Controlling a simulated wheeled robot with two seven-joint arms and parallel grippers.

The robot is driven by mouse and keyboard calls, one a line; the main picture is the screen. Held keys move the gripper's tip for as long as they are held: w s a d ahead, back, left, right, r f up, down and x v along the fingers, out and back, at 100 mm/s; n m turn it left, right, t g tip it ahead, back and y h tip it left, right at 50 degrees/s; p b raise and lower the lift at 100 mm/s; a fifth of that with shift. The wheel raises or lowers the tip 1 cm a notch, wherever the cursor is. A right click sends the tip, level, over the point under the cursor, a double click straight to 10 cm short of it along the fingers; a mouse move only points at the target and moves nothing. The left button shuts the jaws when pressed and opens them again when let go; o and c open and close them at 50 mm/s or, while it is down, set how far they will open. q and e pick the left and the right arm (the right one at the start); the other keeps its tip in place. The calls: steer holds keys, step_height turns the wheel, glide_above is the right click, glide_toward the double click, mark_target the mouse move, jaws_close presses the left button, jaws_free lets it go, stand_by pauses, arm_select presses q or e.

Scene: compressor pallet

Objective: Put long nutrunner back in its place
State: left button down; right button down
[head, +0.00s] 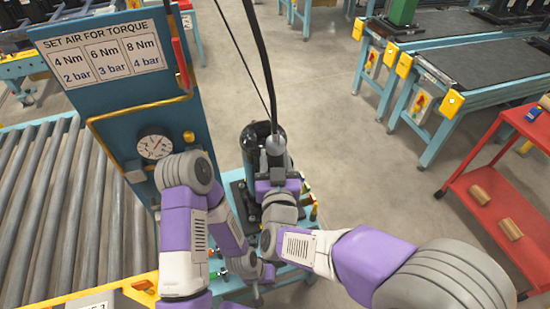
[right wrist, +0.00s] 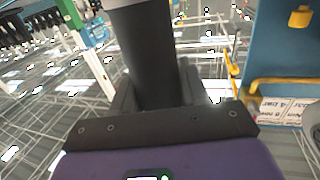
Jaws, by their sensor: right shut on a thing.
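The long nutrunner shows as a dark cylinder (right wrist: 143,58) between my right gripper's jaws (right wrist: 155,95) in the right wrist view. My right gripper is shut on it. In the head view a grey top (head: 275,145) shows above my right wrist, below a black hanging cable, and my arm hides the lower part. I cannot make out the nutrunner's own place.
A black cylindrical tank (head: 262,138) stands right behind my right wrist. A blue panel (head: 120,110) with a torque sign (head: 108,62) and gauge (head: 154,147) stands at left. A red cart (head: 500,200) is at right. Floor between is clear.

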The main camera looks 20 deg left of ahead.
steer(key=shift+f+b, duration=1.2)
steer(key=shift+b, duration=0.05)
stand_by(0.3)
steer(key=c, duration=0.6)
jaws_free()
steer(key=shift+o, duration=0.6)
steer(key=shift+s+f, duration=0.1)
steer(key=shift+f, duration=0.15)
steer(key=v, duration=0.7)
steer(key=shift+s+r, duration=0.2)
